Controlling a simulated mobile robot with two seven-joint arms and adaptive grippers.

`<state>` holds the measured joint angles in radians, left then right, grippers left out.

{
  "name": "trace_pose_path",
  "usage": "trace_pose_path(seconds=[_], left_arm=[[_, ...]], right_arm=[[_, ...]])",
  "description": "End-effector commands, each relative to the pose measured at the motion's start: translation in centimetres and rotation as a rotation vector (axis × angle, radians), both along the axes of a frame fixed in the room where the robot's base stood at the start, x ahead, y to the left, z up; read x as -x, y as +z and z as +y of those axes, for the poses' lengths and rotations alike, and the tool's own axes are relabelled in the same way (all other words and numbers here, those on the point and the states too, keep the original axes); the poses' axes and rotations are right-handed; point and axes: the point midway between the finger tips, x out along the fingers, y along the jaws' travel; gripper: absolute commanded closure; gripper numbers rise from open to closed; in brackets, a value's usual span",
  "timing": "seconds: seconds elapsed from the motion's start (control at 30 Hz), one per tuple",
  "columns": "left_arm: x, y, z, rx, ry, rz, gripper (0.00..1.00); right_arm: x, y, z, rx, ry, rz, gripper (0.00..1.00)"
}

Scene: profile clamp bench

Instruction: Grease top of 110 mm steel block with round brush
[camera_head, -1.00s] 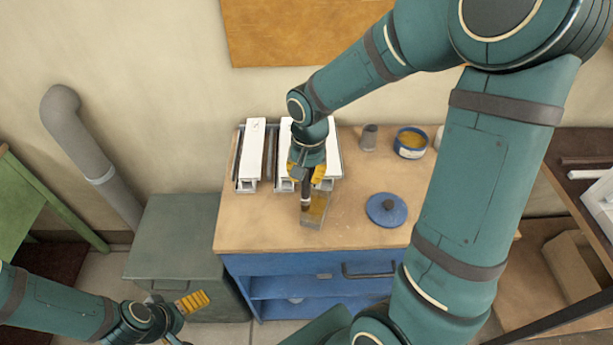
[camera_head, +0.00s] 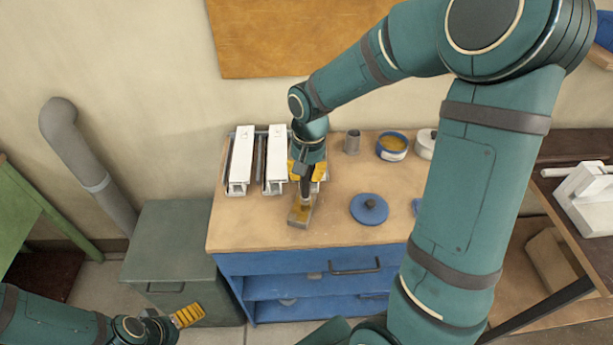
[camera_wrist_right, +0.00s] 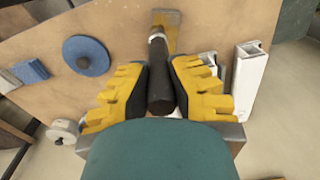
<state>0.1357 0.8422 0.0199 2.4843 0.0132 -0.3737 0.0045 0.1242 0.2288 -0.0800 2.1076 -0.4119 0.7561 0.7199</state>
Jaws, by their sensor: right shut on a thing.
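The steel block (camera_head: 299,216) stands near the left part of the bench's front edge. Its top looks yellow-brown; it also shows in the wrist view (camera_wrist_right: 172,20). My right gripper (camera_head: 306,178) is above the block, with its fingers shut on the dark handle of the round brush (camera_wrist_right: 160,88). The brush (camera_head: 305,191) points down, its lower end at the block's top; whether it touches is unclear. Its bristles are hard to make out. My left gripper (camera_head: 189,315) is low at the left, away from the bench; its finger gap cannot be made out.
White profiles (camera_head: 241,160) lie in a rack behind the block. A grey cup (camera_head: 352,142), an open blue tin (camera_head: 392,146) with yellow content and a white roll-like thing (camera_head: 426,144) stand behind. A blue lid (camera_head: 369,208) lies right of the block. Bare bench top (camera_head: 335,230) surrounds it.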

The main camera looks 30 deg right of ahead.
Motion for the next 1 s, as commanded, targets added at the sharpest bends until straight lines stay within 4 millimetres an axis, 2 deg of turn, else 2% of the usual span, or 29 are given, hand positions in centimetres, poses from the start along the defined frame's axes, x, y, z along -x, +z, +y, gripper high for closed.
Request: trace_pose_path(seconds=[0.03, 0.43, 1.0], left_arm=[[0.0, 0.8, 0.0, 0.001, 0.000, 0.000, 0.04], [0.1, 3.8, 0.1, 0.007, -0.003, 0.000, 0.04], [0.2, 3.9, 0.1, 0.008, -0.002, 0.000, 0.04]], right_arm=[[-0.1, 0.8, -0.1, 0.000, 0.000, 0.000, 1.00], [-0.7, 4.2, -0.6, -0.001, 0.002, -0.001, 1.00], [-0.7, 4.4, -0.7, 0.000, 0.002, 0.000, 1.00]])
